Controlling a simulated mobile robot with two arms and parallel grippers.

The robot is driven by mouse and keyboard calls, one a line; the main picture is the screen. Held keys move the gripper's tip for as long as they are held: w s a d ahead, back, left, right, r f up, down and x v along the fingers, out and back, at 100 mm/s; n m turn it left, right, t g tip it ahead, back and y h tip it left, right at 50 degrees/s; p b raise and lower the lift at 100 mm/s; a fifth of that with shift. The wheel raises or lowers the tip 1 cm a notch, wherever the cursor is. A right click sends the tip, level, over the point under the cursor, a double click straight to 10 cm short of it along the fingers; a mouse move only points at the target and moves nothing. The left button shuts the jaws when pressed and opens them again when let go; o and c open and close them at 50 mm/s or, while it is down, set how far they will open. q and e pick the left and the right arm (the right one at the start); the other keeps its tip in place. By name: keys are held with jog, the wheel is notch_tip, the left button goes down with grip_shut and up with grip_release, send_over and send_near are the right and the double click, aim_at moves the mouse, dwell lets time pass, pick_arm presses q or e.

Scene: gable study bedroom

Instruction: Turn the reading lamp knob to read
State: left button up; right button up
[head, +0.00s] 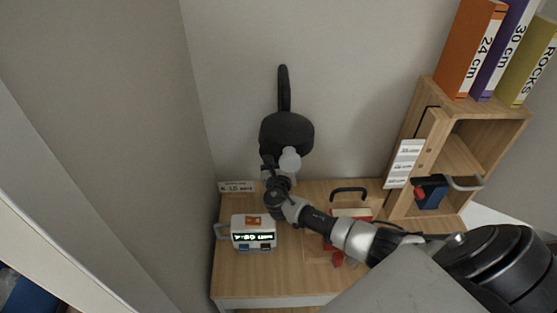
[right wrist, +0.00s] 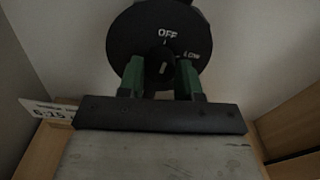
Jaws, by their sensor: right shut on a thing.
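The reading lamp (head: 287,130) is a black wall lamp with a round head and an upright arm, above the back of the desk. In the right wrist view its round black dial (right wrist: 135,42) reads "OFF" at the top, with a smaller, hard-to-read label to the right. The dark knob (right wrist: 158,56) at the dial's middle has a pale mark; its exact setting is hard to tell. My right gripper (right wrist: 161,76) is shut on the knob, one green finger on each side. In the head view the knob is hidden. My left gripper is not in view.
Below the lamp is a wooden desk (head: 240,284) with a white device with a lit display (head: 253,232). A wooden shelf (head: 477,125) with orange (head: 470,50), purple and yellow binders stands at the right. Walls close in at left and back.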

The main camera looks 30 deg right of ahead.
jog(key=shift+f+m+y+b, duration=0.1)
jog(key=shift+m+y+b, duration=0.15)
jog(key=shift+m+b, duration=5.2)
jog(key=shift+f+m+y+b, duration=0.2)
jog(key=shift+m+b, duration=2.55)
jog(key=shift+m, duration=5.3)
jog(key=shift+r, duration=0.2)
jog(key=o, duration=0.9)
